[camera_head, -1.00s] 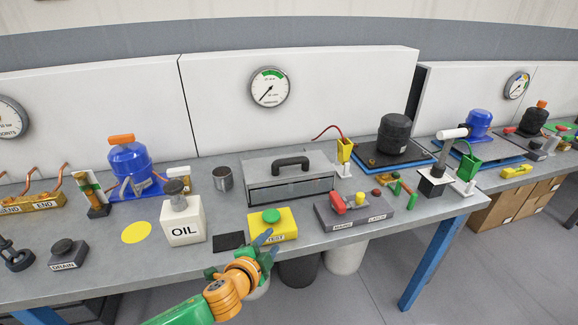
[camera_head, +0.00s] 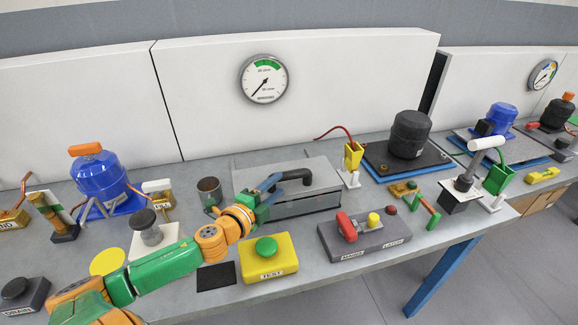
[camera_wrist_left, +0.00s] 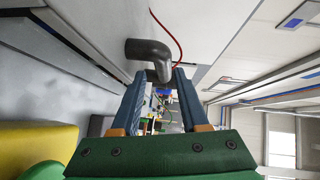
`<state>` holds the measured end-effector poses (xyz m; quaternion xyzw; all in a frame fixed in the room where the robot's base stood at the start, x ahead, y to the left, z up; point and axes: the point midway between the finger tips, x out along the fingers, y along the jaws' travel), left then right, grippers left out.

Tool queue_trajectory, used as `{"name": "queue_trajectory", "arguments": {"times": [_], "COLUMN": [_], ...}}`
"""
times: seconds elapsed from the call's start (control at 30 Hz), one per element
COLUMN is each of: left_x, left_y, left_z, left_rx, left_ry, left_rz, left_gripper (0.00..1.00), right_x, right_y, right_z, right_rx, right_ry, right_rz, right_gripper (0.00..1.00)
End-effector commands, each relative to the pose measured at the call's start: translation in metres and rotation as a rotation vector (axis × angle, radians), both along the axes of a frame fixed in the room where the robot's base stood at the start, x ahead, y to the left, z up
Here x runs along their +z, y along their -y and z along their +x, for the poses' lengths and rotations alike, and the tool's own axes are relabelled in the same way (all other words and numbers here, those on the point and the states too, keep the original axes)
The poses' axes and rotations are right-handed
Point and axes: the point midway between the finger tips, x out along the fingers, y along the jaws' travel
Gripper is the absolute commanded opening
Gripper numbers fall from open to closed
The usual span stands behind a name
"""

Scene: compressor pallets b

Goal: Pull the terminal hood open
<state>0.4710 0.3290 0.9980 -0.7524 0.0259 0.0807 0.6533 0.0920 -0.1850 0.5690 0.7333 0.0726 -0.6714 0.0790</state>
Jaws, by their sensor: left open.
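The terminal hood (camera_head: 250,165) is a grey box on the bench with a black bar handle (camera_head: 297,176) on its top. It looks closed. My left gripper (camera_head: 272,184) is open at the left end of the handle and partly hides the hood's left front. In the left wrist view, the dark handle (camera_wrist_left: 146,48) bends down between the blue fingertips of my left gripper (camera_wrist_left: 158,76). I cannot tell whether the fingers touch it. My right gripper does not show.
A grey box with a red lever (camera_head: 365,238) stands front right.

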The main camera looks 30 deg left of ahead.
Motion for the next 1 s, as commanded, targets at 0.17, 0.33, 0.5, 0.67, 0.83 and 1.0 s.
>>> {"name": "queue_trajectory", "arguments": {"times": [0.17,0.33,0.5,0.67,0.83,1.0], "left_x": [-0.001,-0.004,-0.009,-0.011,-0.012,-0.012], "left_y": [-0.002,-0.003,-0.005,-0.005,-0.004,-0.005], "left_z": [0.015,0.038,0.057,0.067,0.069,0.069], "left_rx": [0.002,0.003,0.003,0.001,0.000,0.000], "left_ry": [0.003,0.002,0.001,0.000,-0.001,-0.001], "left_rz": [-0.001,-0.002,-0.001,-0.001,0.000,0.000], "left_gripper": [0.44,0.44,0.44,0.44,0.44,0.34], "right_x": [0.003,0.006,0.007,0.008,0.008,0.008], "right_y": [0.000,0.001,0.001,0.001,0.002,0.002], "right_z": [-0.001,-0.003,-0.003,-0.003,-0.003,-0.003], "right_rx": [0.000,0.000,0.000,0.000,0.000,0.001], "right_ry": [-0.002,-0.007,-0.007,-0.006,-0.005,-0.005], "right_rz": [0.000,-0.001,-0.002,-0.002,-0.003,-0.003], "right_gripper": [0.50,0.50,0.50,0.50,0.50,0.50]}}
